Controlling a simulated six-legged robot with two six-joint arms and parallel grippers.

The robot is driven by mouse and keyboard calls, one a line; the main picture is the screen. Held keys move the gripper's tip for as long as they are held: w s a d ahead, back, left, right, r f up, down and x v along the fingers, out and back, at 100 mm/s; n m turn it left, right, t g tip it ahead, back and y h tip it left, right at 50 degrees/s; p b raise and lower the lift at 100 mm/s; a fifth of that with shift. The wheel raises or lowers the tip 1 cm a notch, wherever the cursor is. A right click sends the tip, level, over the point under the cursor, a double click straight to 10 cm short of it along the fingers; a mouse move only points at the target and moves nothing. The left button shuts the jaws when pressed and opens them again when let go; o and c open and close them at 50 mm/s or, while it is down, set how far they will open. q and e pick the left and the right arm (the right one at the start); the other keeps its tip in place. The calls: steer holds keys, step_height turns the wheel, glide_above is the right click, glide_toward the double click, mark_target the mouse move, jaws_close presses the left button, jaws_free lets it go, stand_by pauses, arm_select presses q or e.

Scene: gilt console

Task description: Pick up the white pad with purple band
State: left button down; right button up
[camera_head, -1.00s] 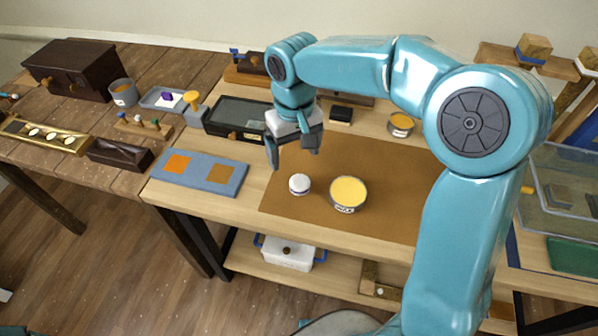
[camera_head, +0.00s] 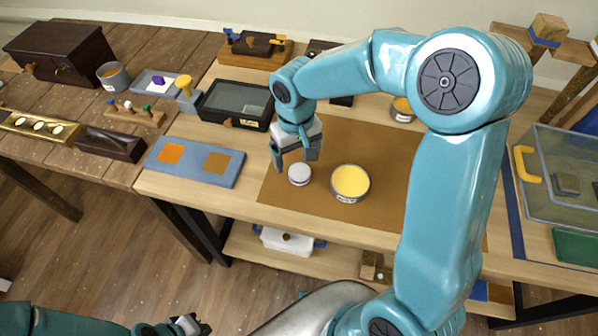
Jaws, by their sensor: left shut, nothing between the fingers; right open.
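A small round white pad (camera_head: 299,175) lies on the brown mat (camera_head: 385,152), just left of a tin with a yellow top (camera_head: 350,183). A band shows faintly around its side, but its colour is hard to tell. My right gripper (camera_head: 297,164) is open, pointing down just above and behind the pad, its fingers apart. I cannot tell whether they touch it. My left gripper (camera_head: 192,325) is at the bottom edge, low and far from the table top, shut and empty.
A blue-grey board with two orange-brown squares (camera_head: 194,163) lies left of the mat. A dark lidded box (camera_head: 236,104) stands behind it. A clear bin (camera_head: 570,180) is at the right. A tray (camera_head: 150,84) on the left table holds a white piece with purple.

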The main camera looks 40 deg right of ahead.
mark_target(300, 171)
steer(key=shift+s+a+f, duration=0.1)
steer(key=shift+s+f, duration=0.05)
steer(key=shift+f, duration=0.05)
steer(key=shift+s+d+f, duration=0.15)
steer(key=shift+f, duration=1.15)
steer(key=shift+s+d+f, duration=0.1)
steer(key=shift+s+f, duration=0.05)
steer(key=shift+f, duration=1.15)
steer(key=c, duration=1.1)
